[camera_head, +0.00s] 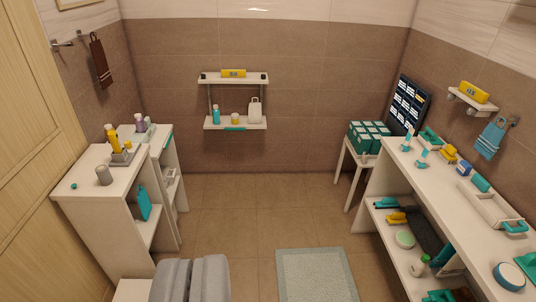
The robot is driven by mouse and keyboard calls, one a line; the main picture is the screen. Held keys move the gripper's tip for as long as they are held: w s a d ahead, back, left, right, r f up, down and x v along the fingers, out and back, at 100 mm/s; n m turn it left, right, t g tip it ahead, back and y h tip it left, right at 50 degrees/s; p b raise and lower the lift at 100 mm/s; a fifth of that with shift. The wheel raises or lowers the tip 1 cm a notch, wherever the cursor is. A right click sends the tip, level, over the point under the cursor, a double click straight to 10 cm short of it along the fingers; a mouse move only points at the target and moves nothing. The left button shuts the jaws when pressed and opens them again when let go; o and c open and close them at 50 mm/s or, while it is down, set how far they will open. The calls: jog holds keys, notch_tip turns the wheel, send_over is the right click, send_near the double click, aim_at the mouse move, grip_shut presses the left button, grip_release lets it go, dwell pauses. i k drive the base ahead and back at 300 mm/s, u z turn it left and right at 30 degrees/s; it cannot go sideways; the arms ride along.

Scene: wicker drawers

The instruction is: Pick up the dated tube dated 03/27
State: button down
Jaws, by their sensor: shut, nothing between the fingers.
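No tube with a readable date of 03/27 can be made out; the writing is too small. Small teal-and-white items that may be tubes stand on the right counter: one near its back end (407,141) and another closer (423,158). A teal bottle or tube (216,115) stands on the lower wall shelf, and a yellow one (113,137) stands on the left cabinet. My gripper does not show in this view.
The white right counter (440,179) has stocked lower shelves. A white cabinet (82,168) stands left, with grey rolls (190,280) in front. The middle floor is clear around a mat (315,274).

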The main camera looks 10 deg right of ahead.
aim_at(404, 146)
jog(key=i, duration=3.1)
jog(key=z, duration=2.2)
